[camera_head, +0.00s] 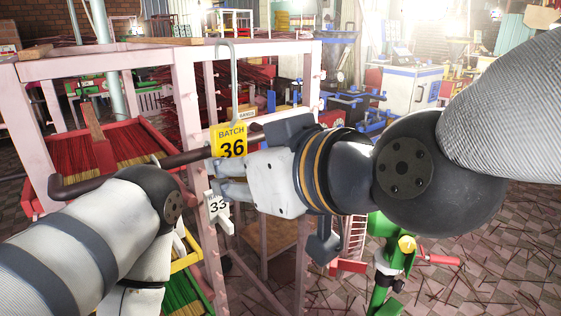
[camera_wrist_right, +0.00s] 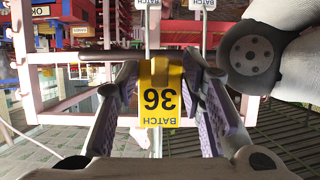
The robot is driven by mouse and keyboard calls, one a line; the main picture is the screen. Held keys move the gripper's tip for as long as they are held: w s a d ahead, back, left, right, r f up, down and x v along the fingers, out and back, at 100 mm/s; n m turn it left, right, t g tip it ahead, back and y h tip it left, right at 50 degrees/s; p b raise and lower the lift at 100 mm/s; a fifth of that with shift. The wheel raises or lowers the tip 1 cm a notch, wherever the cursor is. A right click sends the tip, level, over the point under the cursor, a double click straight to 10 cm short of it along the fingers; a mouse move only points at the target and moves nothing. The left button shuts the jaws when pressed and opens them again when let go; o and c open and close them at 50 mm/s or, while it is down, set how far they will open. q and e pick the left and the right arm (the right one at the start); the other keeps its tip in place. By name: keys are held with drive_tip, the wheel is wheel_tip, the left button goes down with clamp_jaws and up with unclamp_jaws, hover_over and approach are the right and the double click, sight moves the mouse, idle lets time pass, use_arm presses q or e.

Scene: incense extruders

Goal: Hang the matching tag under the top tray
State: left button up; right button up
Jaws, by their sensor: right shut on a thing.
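A yellow tag marked "BATCH 36" (camera_head: 230,142) is at my right gripper (camera_head: 222,180), beside the pink rack post. In the right wrist view the same tag (camera_wrist_right: 160,92) is upside down between my right gripper's purple-padded fingers, which are shut on it. A grey hook (camera_head: 233,70) rises above the tag to the rack's top rail. The top tray (camera_head: 125,133) is red and holds red and yellow sticks, left of the tag. A white tag marked "33" (camera_head: 217,206) hangs below the gripper. My left arm comes in from the left, but its fingers are out of view.
The pink rack (camera_head: 187,110) has a post with several pegs. A dark brown bar (camera_head: 95,183) crosses in front of the red tray. A lower yellow-rimmed tray (camera_head: 187,262) holds green sticks. A small white tag (camera_head: 247,114) is behind. Green machinery (camera_head: 385,260) stands at lower right.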

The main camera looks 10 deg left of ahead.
drive_tip(key=s+d, duration=0.4)
drive_tip(key=d, duration=0.1)
drive_tip(key=shift+d, duration=0.15)
